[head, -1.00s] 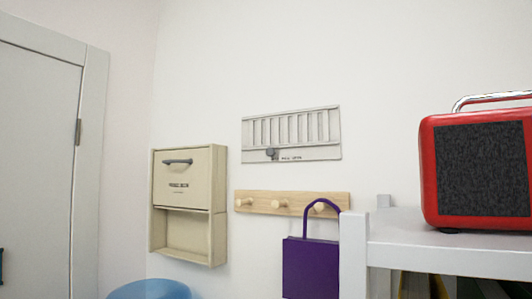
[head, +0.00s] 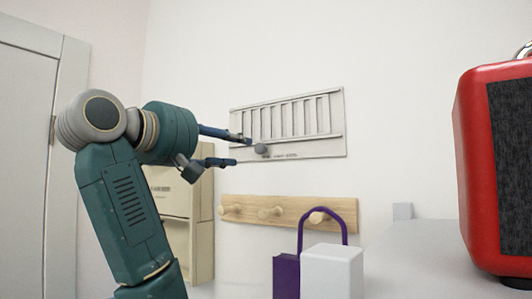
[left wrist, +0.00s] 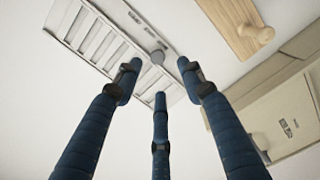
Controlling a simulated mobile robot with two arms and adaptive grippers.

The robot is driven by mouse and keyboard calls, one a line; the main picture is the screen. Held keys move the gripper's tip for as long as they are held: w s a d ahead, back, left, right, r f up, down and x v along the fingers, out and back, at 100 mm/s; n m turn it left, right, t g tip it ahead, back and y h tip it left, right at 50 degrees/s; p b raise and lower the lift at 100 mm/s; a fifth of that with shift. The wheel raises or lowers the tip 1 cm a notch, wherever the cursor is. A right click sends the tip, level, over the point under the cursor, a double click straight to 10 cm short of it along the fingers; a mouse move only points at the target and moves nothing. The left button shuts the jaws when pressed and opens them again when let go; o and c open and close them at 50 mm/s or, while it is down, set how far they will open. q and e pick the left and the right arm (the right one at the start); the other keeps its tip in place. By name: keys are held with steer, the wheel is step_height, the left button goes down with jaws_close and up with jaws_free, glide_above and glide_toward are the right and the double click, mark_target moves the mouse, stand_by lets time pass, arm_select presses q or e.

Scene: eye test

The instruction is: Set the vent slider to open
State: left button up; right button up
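The vent (head: 318,150) is a pale slatted panel on the wall, in the middle of the head view. Its slider knob (head: 262,150) is small and grey, on the lower rail left of the vent's middle, with small unreadable lettering to its right. My left gripper (head: 239,150) is open and empty, its blue fingers pointing right, just left of the knob. In the left wrist view three spread fingers reach toward the vent (left wrist: 92,38), and the knob (left wrist: 157,56) shows between and just beyond the upper two fingertips. I cannot tell whether they touch. My right gripper is not in view.
A beige wall box (head: 203,235) is partly hidden behind my left arm. A red radio-like box (head: 485,170) stands on a white shelf (head: 415,265) at right.

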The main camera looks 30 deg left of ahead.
mark_target(259, 149)
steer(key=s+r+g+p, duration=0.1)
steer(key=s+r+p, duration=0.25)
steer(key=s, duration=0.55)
arm_select(q)
steer(key=w, duration=0.5)
steer(key=w+d+p, duration=0.1)
steer(key=w, duration=0.1)
steer(key=shift+w+r, duration=0.15)
steer(key=shift+r, duration=0.15)
steer(key=shift+w+d+p, duration=0.1)
steer(key=shift+w+p, duration=0.25)
steer(key=shift+w, duration=0.25)
steer(key=shift+s, duration=0.15)
steer(key=shift+f, duration=0.1)
steer(key=c, duration=0.9)
steer(key=shift+d, duration=0.15)
jaws_close()
steer(key=d+b, duration=0.1)
steer(key=d, duration=0.4)
steer(key=s+d+b, duration=0.1)
steer(key=d, duration=0.2)
steer(key=shift+b, duration=0.3)
steer(key=shift+d, duration=0.15)
steer(key=shift+w+a+f, duration=0.1)
steer(key=shift+a, duration=0.15)
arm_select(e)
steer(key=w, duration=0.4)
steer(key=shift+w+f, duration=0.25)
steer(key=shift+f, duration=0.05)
